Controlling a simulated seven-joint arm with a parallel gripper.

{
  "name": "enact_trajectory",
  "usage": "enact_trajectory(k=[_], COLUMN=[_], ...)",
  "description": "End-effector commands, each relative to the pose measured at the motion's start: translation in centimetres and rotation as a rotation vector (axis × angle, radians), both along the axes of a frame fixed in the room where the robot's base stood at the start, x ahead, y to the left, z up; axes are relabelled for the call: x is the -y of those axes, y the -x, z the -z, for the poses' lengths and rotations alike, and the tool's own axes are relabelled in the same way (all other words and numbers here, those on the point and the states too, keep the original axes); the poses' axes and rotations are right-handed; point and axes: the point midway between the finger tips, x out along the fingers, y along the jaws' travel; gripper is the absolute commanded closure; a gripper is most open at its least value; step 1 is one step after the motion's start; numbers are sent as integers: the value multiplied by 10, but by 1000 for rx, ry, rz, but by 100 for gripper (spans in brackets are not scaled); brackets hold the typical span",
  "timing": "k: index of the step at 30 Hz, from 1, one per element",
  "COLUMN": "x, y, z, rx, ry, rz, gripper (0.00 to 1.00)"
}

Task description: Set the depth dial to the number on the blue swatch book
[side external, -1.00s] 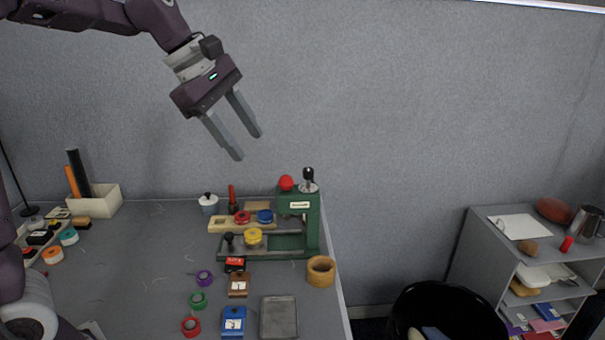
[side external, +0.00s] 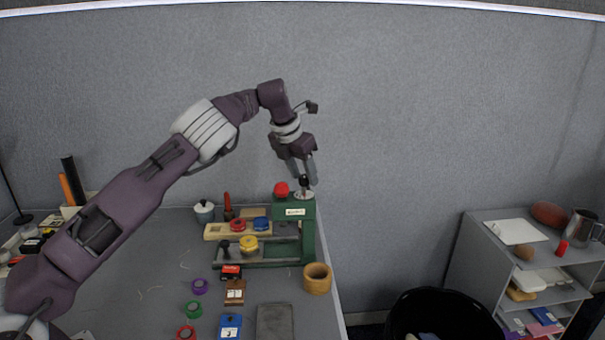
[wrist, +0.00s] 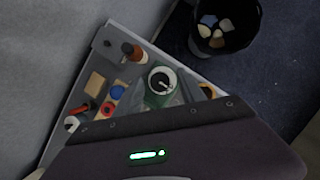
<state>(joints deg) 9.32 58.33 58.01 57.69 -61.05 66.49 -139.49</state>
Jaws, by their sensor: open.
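Beside that is the depth dial (side external: 304,194), a pale round plate with a black knob. The blue swatch book (side external: 230,327) lies at the front, with a white label whose number I cannot read.
A black bin (side external: 447,313) stands off the table.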

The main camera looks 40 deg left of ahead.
Motion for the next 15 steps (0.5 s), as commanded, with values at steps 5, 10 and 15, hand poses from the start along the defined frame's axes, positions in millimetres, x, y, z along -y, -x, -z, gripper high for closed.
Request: enact_trajectory(k=[5, 10, 15], x=[0, 0, 0], y=[0, 0, 0], z=[0, 0, 0], rx=[0, 0, -1], ry=[0, 0, 0], rz=[0, 1, 1], gripper=[57, 90, 100])
